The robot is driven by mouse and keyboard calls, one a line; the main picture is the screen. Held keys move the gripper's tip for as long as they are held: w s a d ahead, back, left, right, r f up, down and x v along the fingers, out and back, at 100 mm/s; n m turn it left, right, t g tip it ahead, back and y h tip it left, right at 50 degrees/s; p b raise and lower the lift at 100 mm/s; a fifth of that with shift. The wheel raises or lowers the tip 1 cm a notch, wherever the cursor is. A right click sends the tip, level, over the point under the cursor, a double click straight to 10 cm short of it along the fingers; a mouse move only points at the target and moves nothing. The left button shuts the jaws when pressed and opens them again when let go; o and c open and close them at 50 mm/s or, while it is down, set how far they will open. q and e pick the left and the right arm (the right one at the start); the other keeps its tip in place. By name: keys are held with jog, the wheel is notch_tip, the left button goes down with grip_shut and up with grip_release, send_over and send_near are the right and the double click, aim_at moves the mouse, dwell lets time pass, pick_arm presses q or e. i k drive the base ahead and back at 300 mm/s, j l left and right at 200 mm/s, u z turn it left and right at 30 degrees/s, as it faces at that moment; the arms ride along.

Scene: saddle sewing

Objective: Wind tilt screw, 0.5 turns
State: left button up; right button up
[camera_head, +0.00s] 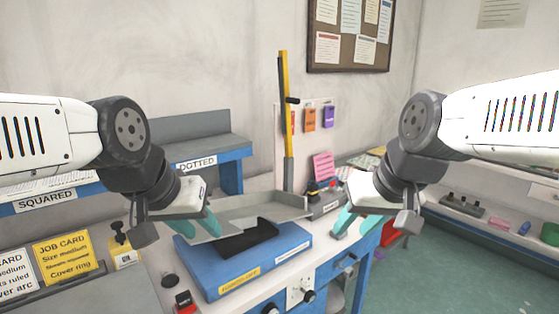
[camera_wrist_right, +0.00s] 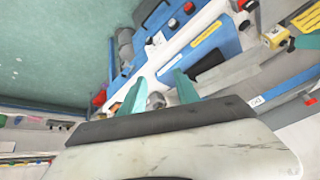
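My right gripper (camera_head: 355,224) is at the right end of the workbench in the head view, pointing down. In the right wrist view its two teal fingers (camera_wrist_right: 159,92) are apart, with a small grey round knob (camera_wrist_right: 156,101) showing between them. I cannot tell whether they touch it, or whether this knob is the tilt screw. My left gripper (camera_head: 199,226) is over the left side of the blue block (camera_head: 262,272), beside a grey tray-like plate (camera_head: 285,208). Its teal fingers look apart, with nothing seen between them. No label names the tilt screw.
Black knobs (camera_head: 309,296) sit on the bench front. A yellow upright post (camera_head: 286,130) stands behind the plate. A small dark-and-red block (camera_head: 184,300) lies at the front left. Job cards (camera_head: 64,260) stand at left. The floor (camera_head: 450,260) at right is clear.

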aim_at(349, 271)
jog(key=i+l+u, duration=0.15)
jog(key=l, duration=0.3)
jog(key=i+l+u, duration=0.15)
jog(key=l, duration=0.3)
jog(key=i+l+u, duration=0.15)
jog(key=l, duration=0.3)
jog(key=i+l+u, duration=0.15)
jog(key=l, duration=0.35)
jog(key=i+l+u, duration=0.15)
jog(key=l, duration=0.35)
jog(key=k, duration=1.2)
jog(key=j+z, duration=0.1)
jog(key=j, duration=0.2)
jog(key=i, duration=0.05)
